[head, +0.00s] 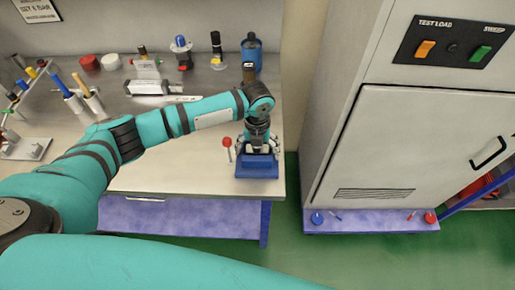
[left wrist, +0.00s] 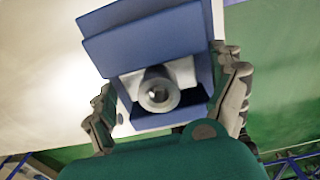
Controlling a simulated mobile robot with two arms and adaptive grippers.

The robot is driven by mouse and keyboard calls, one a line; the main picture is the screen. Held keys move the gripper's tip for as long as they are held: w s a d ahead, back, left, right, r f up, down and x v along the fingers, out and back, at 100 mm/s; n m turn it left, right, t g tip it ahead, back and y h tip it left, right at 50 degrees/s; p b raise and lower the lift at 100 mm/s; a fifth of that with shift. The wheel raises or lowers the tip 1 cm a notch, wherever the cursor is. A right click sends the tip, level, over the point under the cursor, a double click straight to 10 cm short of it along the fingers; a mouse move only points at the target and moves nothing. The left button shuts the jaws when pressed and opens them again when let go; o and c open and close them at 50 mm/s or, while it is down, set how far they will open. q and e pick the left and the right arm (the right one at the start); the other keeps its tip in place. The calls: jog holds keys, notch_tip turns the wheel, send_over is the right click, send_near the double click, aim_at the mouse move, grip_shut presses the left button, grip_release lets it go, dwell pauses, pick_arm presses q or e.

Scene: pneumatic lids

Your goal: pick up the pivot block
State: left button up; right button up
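A blue stand (head: 257,168) sits at the table's front right corner, below my left gripper (head: 258,140). In the left wrist view, the blue stand (left wrist: 150,38) holds a pale block with a round grey boss (left wrist: 158,92), which looks like the pivot block. The two fingers of my left gripper (left wrist: 170,100) are spread wide, one on each side of the block and stand. Whether either finger touches them cannot be told. The gripper hides most of the block in the head view. My right gripper is not in view.
A red-topped pin (head: 227,143) stands just left of the blue stand. A blue bottle (head: 251,50), a dark-capped bottle (head: 217,48) and a silver block (head: 146,86) are farther back. A grey cabinet (head: 395,140) stands to the right, across a gap.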

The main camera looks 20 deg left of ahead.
pick_arm(q)
jog(key=c, duration=1.3)
jog(key=shift+c, duration=0.2)
jog(key=shift+r, duration=0.15)
